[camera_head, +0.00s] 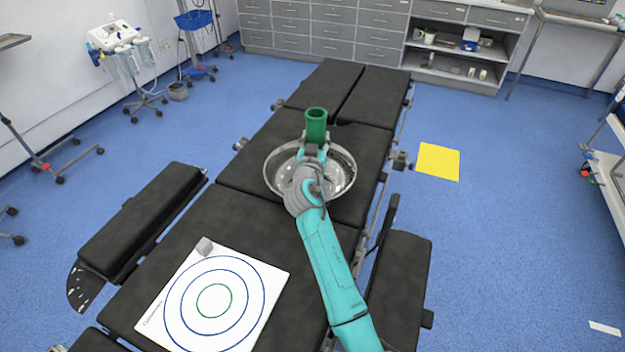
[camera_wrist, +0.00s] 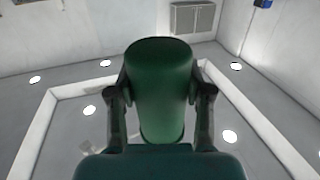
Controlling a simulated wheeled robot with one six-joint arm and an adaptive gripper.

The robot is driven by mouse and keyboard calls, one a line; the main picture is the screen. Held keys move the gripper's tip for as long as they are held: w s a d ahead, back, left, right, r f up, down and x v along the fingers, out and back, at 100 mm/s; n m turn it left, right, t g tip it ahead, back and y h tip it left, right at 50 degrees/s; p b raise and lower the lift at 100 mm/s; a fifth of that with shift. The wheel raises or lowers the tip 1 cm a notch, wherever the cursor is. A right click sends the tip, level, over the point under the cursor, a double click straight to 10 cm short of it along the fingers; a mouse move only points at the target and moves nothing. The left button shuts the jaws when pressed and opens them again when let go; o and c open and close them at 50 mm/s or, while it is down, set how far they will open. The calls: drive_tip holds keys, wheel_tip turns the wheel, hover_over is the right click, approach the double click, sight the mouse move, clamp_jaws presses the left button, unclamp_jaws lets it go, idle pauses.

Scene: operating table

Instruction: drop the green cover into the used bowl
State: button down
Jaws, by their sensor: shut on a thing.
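The green cover (camera_head: 316,120) is a hollow cylinder, standing roughly upright in the head view with its open end up. My gripper (camera_head: 314,138) is shut on it. In the wrist view the cover (camera_wrist: 162,85) sits between the two dark fingers of my gripper (camera_wrist: 162,95). A shiny metal bowl (camera_head: 348,165) rests on the black operating table. In the head view my arm and gripper overlap the bowl and the cover overlaps its far rim. The height of the cover above the bowl cannot be told. My arm hides part of the bowl's inside.
A yellow square (camera_head: 438,161) lies on the floor at right. The table beyond the bowl is clear.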

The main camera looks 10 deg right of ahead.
sight(315, 132)
drive_tip(key=shift+f, duration=2.9)
drive_tip(key=shift+c, duration=2)
unclamp_jaws()
wheel_tip(315, 132, up, 10)
